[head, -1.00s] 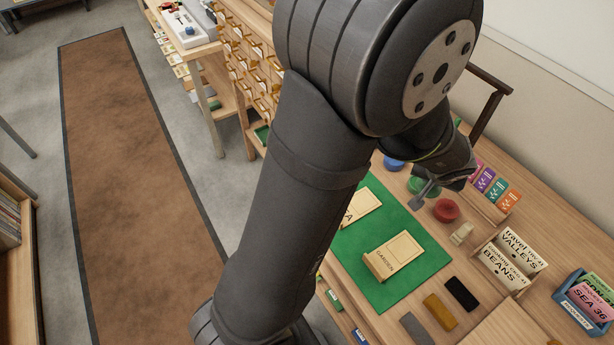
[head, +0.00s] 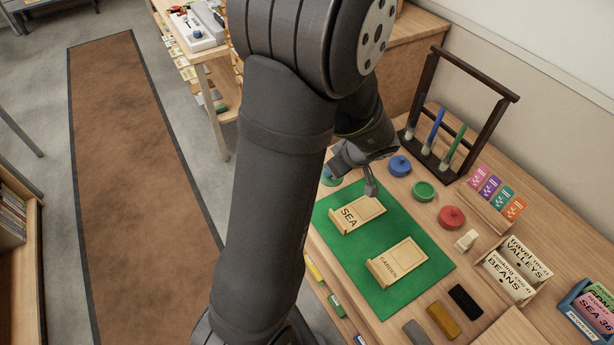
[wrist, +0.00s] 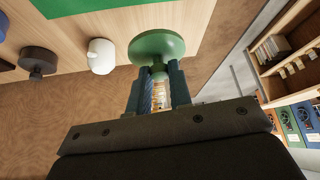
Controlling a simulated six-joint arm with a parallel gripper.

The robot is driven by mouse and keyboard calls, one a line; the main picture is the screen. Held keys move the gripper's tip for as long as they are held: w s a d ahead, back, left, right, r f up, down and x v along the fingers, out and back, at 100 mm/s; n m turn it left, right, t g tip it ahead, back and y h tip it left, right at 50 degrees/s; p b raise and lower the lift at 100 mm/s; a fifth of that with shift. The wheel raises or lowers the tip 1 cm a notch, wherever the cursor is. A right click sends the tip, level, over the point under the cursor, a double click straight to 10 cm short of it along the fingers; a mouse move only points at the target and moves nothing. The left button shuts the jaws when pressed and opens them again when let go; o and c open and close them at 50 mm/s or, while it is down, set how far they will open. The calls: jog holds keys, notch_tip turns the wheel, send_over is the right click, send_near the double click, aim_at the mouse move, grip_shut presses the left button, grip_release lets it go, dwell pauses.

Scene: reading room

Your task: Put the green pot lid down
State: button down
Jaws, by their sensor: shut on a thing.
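The green pot lid (wrist: 157,45) is in my gripper (wrist: 158,85), which is shut on its knob. The lid's round disc is beyond the fingertips in the wrist view, with bare table and the table's edge behind it. In the head view a green round shape (head: 330,178), partly hidden by my arm, appears to be this lid at the mat's far left corner. Whether it touches the table cannot be told. The green pot (head: 424,191) stands uncovered on the table, between the blue-lidded pot (head: 400,165) and the red-lidded pot (head: 451,217).
A green mat (head: 396,297) bears wooden SEA and GARDEN pieces. A dark rack (head: 431,85) with brushes stands behind the pots. Card holders line the right. The wrist view shows a white pot (wrist: 101,57) and a dark knobbed thing (wrist: 38,61) near the lid.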

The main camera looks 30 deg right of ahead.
jog(key=w+a+f, duration=0.1)
jog(key=w, duration=0.2)
jog(key=w+a+f, duration=0.1)
jog(key=w+f, duration=0.1)
jog(key=w+a+f, duration=0.1)
jog(key=w+f, duration=0.1)
jog(key=w, duration=0.1)
jog(key=shift+w+f, duration=0.25)
jog(key=shift+w, duration=0.05)
jog(key=shift+d+f, duration=0.1)
jog(key=shift+f, duration=1.9)
jog(key=shift+f, duration=0.1)
jog(key=c, duration=1.3)
grip_release()
jog(key=shift+s+r, duration=0.15)
jog(key=shift+r, duration=0.3)
jog(key=v, duration=1.1)
jog(key=shift+s+r, duration=0.1)
jog(key=shift+s, duration=0.05)
